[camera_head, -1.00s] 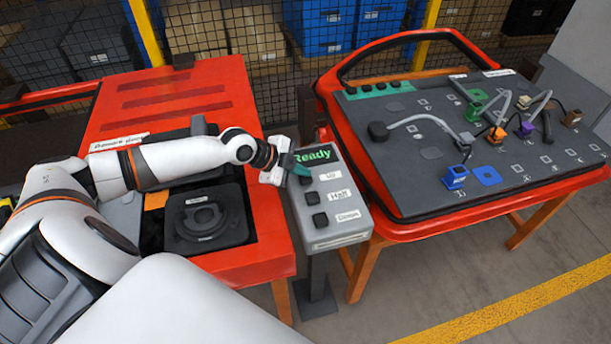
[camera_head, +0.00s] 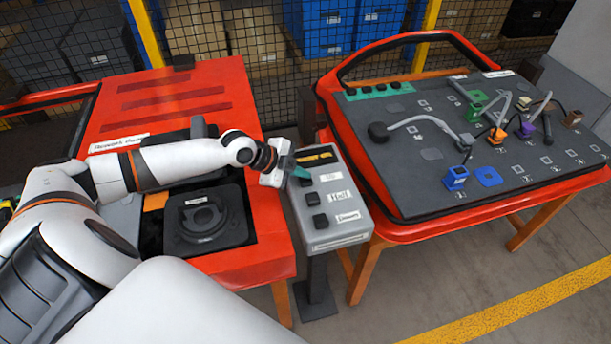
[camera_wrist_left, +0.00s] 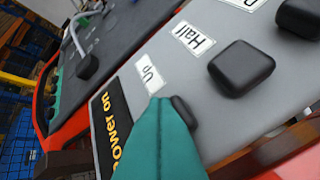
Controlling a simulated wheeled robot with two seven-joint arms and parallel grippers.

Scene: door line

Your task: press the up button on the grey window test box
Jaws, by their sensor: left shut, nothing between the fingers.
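The grey window test box (camera_head: 340,235) stands on a post between the two red tables. Its display (camera_head: 315,157) is lit amber and reads "Power on" in the left wrist view (camera_wrist_left: 112,128). Below it are three black buttons: up (camera_wrist_left: 184,110), halt (camera_head: 312,198) and down (camera_head: 320,221). My left gripper (camera_head: 300,171) is shut and empty. Its teal fingertips (camera_wrist_left: 163,125) are at the up button and hide part of it in the left wrist view; contact looks likely but is not clear. My right gripper is not in view.
A red table (camera_head: 265,225) with a black fixture (camera_head: 205,220) lies under my left arm. Right of the box, another red table carries a dark board (camera_head: 420,190) with cables and coloured blocks. A mesh fence (camera_head: 275,100) stands behind.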

